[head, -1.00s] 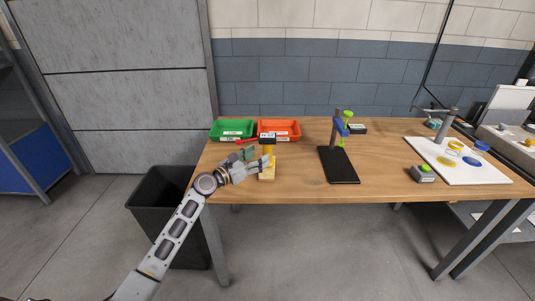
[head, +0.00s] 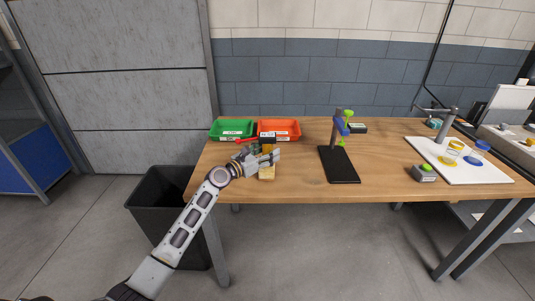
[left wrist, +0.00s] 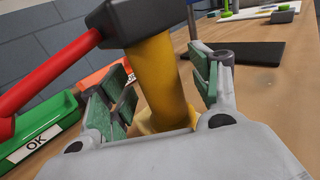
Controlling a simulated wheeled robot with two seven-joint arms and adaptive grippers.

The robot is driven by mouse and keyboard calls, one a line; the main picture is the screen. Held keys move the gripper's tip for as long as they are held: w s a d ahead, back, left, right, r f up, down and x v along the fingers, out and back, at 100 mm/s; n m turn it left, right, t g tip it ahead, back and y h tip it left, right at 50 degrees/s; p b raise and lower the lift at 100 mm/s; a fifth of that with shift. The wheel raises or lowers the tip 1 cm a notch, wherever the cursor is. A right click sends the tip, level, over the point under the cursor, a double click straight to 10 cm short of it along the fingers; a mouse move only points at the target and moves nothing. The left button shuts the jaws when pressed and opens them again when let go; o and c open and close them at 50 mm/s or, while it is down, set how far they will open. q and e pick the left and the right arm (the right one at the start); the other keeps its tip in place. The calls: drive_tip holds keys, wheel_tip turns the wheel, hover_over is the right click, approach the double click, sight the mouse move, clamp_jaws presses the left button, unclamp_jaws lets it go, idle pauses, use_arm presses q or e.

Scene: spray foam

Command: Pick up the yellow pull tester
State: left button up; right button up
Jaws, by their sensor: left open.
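The yellow pull tester (head: 266,173) stands on the left part of the table. In the left wrist view its yellow column (left wrist: 159,80) rises between the fingers, with a dark head and a red handle (left wrist: 48,70) reaching left. My left gripper (head: 272,158) is open around the column. In the left wrist view the green-padded fingers (left wrist: 165,95) stand on either side, with a visible gap at the right finger. The tester's lower part is partly hidden by the gripper. My right gripper is not in view.
A green tray (head: 232,130) and an orange tray (head: 280,130) lie behind the tester. A black stand (head: 339,165) is to its right. A white board (head: 470,170) with yellow and blue pieces lies farther right. A black bin (head: 160,215) stands left of the table.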

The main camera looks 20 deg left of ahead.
use_arm(q)
drive_tip(key=shift+w+d, duration=0.1)
drive_tip(key=shift+w, duration=0.05)
drive_tip(key=shift+c, duration=0.2)
clamp_jaws()
drive_tip(key=shift+r, duration=0.1)
idle(0.5)
